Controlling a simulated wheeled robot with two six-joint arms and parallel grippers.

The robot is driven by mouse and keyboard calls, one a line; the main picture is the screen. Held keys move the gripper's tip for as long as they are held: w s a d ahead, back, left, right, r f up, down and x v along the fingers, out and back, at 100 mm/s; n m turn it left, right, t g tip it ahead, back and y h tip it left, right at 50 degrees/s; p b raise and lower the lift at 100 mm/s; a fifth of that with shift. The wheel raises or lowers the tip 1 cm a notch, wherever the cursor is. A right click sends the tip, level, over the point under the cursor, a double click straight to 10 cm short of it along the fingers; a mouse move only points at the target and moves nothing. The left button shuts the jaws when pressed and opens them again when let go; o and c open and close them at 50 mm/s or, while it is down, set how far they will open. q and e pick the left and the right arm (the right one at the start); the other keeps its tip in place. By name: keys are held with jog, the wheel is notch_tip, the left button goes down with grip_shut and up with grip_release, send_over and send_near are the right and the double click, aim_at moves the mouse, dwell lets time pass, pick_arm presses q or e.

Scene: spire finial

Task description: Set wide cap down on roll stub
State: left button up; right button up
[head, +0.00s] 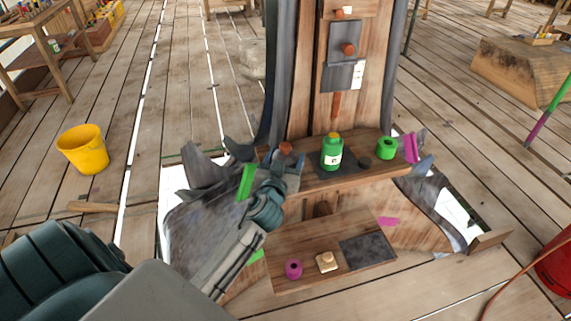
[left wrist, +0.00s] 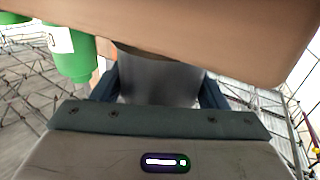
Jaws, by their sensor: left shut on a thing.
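My left gripper (head: 285,166) reaches in from the lower left to the left end of the wooden shelf. It is shut on a small reddish-brown piece (head: 285,148), which looks like the wide cap. In the left wrist view a broad, plain brown surface (left wrist: 200,35) fills the top, close to the camera; I cannot tell whether it is the cap. A grey shape (left wrist: 160,82) shows between the fingers. A short green roll (head: 386,148) stands on the shelf's right part, and a magenta roll (head: 293,268) on the lower board. I cannot tell which is the roll stub.
A green bottle (head: 332,155) with a yellow top stands mid-shelf, right of my gripper; it also shows in the left wrist view (left wrist: 75,50). A dark round piece (head: 364,162) lies beside it. The lower board (head: 335,275) holds a small pale piece (head: 326,261).

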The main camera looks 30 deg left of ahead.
pick_arm(q)
jog(key=shift+f, duration=0.9)
pick_arm(e)
jog(key=shift+w+r, duration=0.3)
pick_arm(q)
jog(key=shift+f, duration=0.1)
jog(key=o, duration=1.3)
jog(key=shift+s, duration=0.1)
pick_arm(e)
jog(key=shift+w+r, duration=0.15)
jog(key=shift+w, duration=0.1)
pick_arm(q)
jog(key=shift+s+d, duration=0.1)
jog(key=shift+s, duration=0.15)
jog(key=b+v, duration=0.2)
jog(key=v, duration=0.9)
jog(key=shift+s+b, duration=0.25)
jog(key=shift+b, duration=0.15)
pick_arm(e)
jog(key=w+r, duration=0.4)
jog(key=r, duration=0.1)
jog(key=shift+w+a+r, duration=0.35)
jog(key=shift+w+a, duration=0.05)
jog(key=shift+a, duration=0.05)
pick_arm(q)
jog(key=shift+d, duration=0.1)
